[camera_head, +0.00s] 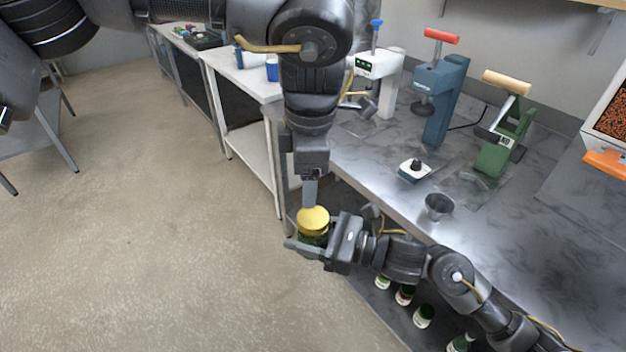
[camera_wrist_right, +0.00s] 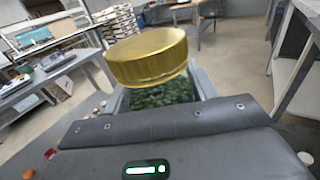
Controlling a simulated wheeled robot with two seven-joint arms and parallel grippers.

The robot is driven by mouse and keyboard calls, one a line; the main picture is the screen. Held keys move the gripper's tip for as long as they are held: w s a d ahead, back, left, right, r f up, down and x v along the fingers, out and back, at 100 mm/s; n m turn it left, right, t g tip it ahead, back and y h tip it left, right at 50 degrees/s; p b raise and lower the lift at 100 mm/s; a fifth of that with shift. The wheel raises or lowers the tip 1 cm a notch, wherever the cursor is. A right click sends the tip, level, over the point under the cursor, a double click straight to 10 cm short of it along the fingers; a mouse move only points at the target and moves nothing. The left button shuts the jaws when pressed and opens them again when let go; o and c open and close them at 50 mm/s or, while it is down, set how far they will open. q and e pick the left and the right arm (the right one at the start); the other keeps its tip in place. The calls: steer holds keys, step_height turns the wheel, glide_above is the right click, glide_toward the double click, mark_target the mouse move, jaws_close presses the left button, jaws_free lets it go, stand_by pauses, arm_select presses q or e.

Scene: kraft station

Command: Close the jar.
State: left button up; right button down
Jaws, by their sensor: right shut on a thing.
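The jar (camera_head: 314,240) is dark green with a yellow-gold lid (camera_head: 313,217) over its mouth. My right gripper (camera_head: 308,246) is shut around the jar's body and holds it beyond the bench's front edge. In the right wrist view the green contents (camera_wrist_right: 165,95) show between the fingers, below the gold lid (camera_wrist_right: 148,58). I cannot tell whether the lid is fully seated. My left gripper (camera_head: 310,190) points down just above the lid in the head view, seen edge-on. It does not show in the wrist view, so I cannot confirm contact.
The grey bench (camera_head: 380,170) carries a blue press (camera_head: 437,100), a green press (camera_head: 503,135), a white press (camera_head: 378,80), a small scale (camera_head: 414,170) and a metal funnel (camera_head: 439,206). Several small bottles (camera_head: 424,316) stand below the bench edge. Open floor (camera_head: 150,220) lies left.

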mark_target(313, 217)
arm_select(q)
steer(key=n, duration=0.9)
steer(key=r+n, duration=0.1)
steer(key=n, duration=0.3)
steer(key=shift+s+d+n+g, duration=0.1)
steer(key=shift+s+n+g, duration=0.2)
steer(key=shift+n, duration=0.1)
steer(key=n, duration=0.4)
steer(key=shift+s+d+f+n+g, duration=0.2)
steer(key=shift+s+d+n+g, duration=0.1)
steer(key=shift+s, duration=0.1)
steer(key=shift+s+n, duration=0.1)
steer(key=shift+n, duration=0.7)
steer(key=shift+f, duration=4)
steer(key=shift+c, duration=0.4)
